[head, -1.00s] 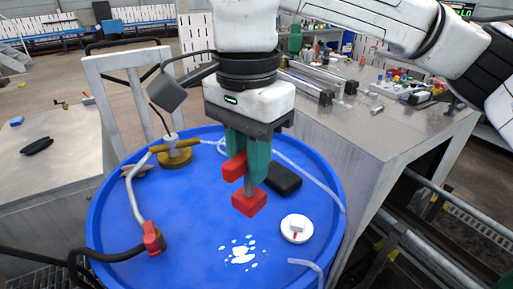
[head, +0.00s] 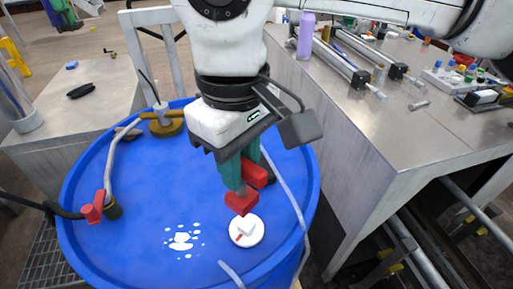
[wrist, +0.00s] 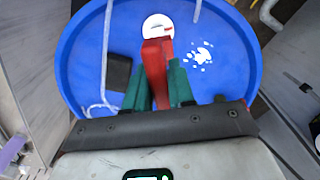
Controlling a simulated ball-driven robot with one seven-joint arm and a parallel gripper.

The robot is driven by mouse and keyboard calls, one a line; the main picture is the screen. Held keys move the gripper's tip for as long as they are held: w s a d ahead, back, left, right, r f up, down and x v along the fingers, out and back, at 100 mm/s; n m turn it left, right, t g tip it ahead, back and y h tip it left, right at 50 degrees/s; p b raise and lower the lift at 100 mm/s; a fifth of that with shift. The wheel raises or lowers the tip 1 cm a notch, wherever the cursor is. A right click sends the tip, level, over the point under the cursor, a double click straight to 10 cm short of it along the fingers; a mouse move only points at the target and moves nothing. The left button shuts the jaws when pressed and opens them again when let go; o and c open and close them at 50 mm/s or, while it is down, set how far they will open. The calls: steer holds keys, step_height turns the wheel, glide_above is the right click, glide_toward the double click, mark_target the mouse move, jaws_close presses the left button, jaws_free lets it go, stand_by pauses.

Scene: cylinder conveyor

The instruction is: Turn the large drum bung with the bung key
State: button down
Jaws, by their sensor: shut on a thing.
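My gripper (head: 243,172), with green fingers, is shut on the red bung key (head: 241,204) and points down over the blue drum (head: 150,215). The wrist view shows the red key (wrist: 155,60) between the fingers. The large bung (head: 256,240) is a white round cap with a raised middle and a red mark, on the drum's top. The key's lower red block is just above the bung's far edge in the head view; I cannot tell whether they touch. In the wrist view the key's end overlaps the white bung (wrist: 157,22).
A brass fitting (head: 167,126) with a pipe and a red-handled valve (head: 93,208) stand at the drum's left. A clear hose (head: 290,188) crosses its right side. A black box (wrist: 118,72) lies on the drum. A metal bench (head: 370,150) stands at right.

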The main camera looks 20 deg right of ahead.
mark_target(244, 194)
steer(key=shift+d+n, duration=0.2)
steer(key=shift+n, duration=0.3)
steer(key=shift+f, duration=0.1)
steer(key=shift+f+b, duration=2.05)
steer(key=shift+f, duration=0.65)
steer(key=shift+f+b, duration=1.15)
stand_by(1.3)
stand_by(0.3)
steer(key=shift+m+b, duration=0.5)
steer(key=shift+m, duration=1.3)
